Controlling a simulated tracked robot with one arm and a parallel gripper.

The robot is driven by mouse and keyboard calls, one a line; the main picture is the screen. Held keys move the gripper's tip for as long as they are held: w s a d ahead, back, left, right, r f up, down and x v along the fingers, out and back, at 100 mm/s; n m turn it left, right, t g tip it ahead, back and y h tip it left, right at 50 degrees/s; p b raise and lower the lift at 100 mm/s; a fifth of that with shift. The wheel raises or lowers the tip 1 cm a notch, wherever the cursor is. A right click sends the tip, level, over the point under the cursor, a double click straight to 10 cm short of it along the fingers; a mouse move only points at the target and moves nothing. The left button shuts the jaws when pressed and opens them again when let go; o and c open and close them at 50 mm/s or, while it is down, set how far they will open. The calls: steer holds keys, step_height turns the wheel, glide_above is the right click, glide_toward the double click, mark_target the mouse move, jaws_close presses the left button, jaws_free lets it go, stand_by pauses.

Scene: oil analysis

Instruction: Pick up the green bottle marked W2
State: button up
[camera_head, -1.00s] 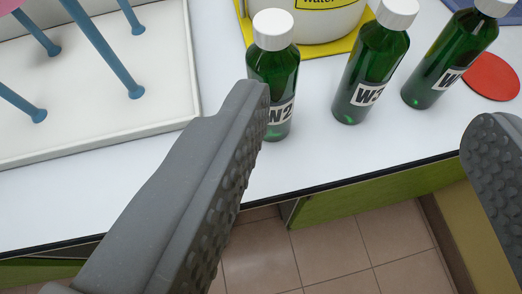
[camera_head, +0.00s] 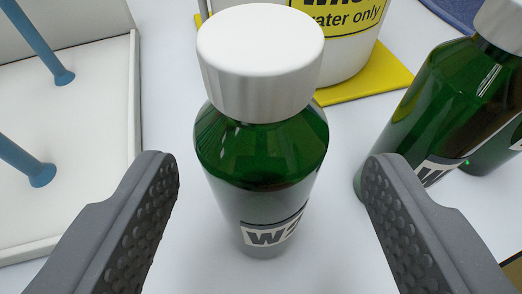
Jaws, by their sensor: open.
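The green bottle marked W2 (camera_head: 262,165) stands upright on the white table, with a white screw cap and a label partly turned to the right. It sits in the middle of the view, between the fingers of my gripper (camera_head: 270,170). My gripper is open, with one grey studded finger to the left of the bottle and one to the right. A gap shows on both sides, so neither finger visibly touches it.
Another green bottle (camera_head: 428,110) stands just behind the right finger, with a further green bottle partly hidden behind it. A white tray (camera_head: 135,130) with blue pegs is at left. A white container (camera_head: 350,55) on a yellow mat (camera_head: 375,78) stands behind.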

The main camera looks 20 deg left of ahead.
steer(key=shift+f+b+x, duration=0.15)
steer(key=shift+b+x, duration=0.15)
steer(key=shift+x, duration=1.05)
steer(key=shift+f+b+x, duration=0.1)
steer(key=shift+b+x, duration=0.15)
steer(key=shift+x, duration=1.05)
steer(key=shift+s+a, duration=0.2)
steer(key=c, duration=1.1)
